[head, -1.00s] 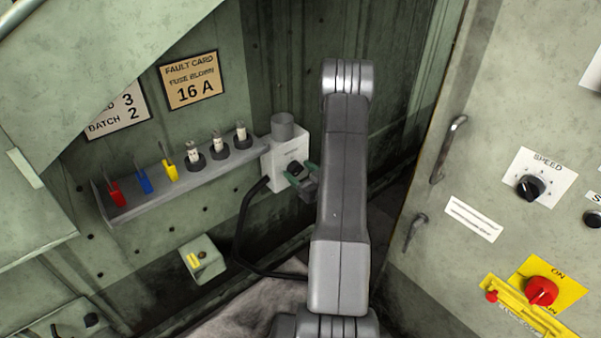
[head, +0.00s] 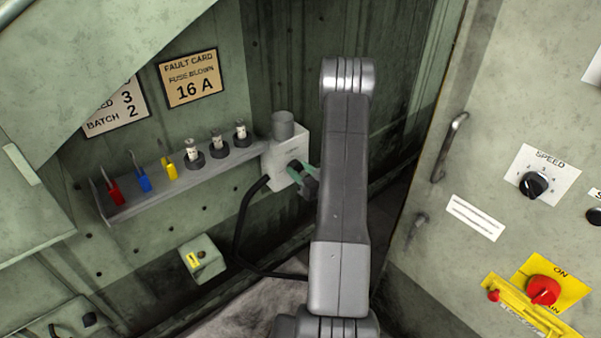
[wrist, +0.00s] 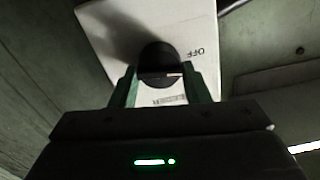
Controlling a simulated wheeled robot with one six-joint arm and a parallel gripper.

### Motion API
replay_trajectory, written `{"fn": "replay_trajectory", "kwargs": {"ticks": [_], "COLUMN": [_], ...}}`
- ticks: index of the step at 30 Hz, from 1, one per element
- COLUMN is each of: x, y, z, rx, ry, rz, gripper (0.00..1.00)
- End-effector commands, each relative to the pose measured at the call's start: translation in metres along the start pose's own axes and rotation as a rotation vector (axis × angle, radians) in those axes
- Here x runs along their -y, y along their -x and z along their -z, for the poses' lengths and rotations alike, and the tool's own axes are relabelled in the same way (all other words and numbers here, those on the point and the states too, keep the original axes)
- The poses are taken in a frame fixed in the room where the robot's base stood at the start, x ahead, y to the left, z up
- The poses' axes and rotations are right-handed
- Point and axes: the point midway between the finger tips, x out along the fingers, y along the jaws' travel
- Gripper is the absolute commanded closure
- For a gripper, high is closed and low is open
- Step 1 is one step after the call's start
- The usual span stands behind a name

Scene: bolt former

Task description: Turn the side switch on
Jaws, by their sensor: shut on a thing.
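The side switch is a white box (head: 279,166) with a black round knob (head: 295,165) on its face, at the end of the shelf in the head view. In the wrist view the box (wrist: 105,25) carries an "OFF" label to the right of the knob (wrist: 160,58). A pale mark on the knob points right, a little below that label. A second label below the knob is partly hidden. My gripper (wrist: 163,84), with green fingers on both sides of the knob, is shut on it. In the head view my gripper (head: 307,178) is partly hidden by my arm.
A grey panel (head: 480,120) with a handle, speed dial and red main switch (head: 543,290) stands at right.

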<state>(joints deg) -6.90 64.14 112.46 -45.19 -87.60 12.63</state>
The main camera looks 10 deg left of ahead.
Motion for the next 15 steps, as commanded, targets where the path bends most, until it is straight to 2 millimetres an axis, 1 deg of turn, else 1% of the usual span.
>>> {"fn": "replay_trajectory", "kwargs": {"ticks": [15], "x": [-0.0022], "y": [0.0002], "z": [-0.0017], "rx": [0.001], "ry": [-0.482], "rz": [0.0], "gripper": [0.8]}}
